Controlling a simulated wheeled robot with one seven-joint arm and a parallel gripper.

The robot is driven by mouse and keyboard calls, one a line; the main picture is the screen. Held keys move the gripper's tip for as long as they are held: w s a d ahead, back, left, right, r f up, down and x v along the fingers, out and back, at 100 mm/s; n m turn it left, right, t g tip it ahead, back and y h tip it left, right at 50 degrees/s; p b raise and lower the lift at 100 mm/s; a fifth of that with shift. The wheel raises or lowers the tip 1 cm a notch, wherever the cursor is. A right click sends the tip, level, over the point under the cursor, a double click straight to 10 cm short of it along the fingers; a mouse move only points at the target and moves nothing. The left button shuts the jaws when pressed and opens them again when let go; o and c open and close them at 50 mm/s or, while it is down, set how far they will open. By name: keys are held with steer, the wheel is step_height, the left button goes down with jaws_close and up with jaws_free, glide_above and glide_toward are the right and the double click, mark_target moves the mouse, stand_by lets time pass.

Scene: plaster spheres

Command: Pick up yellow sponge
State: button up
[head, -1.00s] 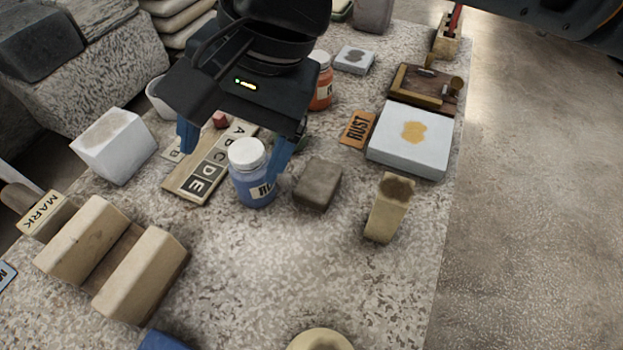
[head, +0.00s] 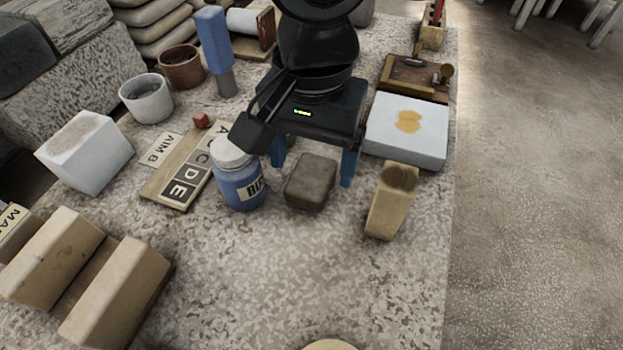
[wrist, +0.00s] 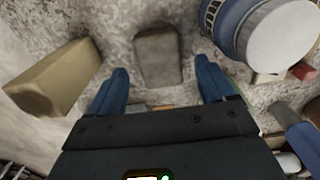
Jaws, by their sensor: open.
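A small grey-brown block (head: 311,182) with rounded edges lies on the speckled slab; it looks sponge-like but not clearly yellow. My gripper (head: 314,165) is open and empty, its two blue fingers to either side of and behind the block in the head view. In the wrist view the block (wrist: 158,54) lies ahead, between the lines of the open fingers (wrist: 162,72), with no visible contact.
A blue jar with a white lid (head: 240,178) stands close to the left of the grey-brown block. A white box with a yellow stain (head: 405,135) is behind right. A lettered board (head: 180,180) lies left.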

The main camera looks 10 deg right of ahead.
mark_target(311, 182)
steer(key=shift+f, duration=1.45)
steer(key=shift+c, duration=0.2)
steer(key=c, duration=1.1)
steer(key=shift+a, duration=0.1)
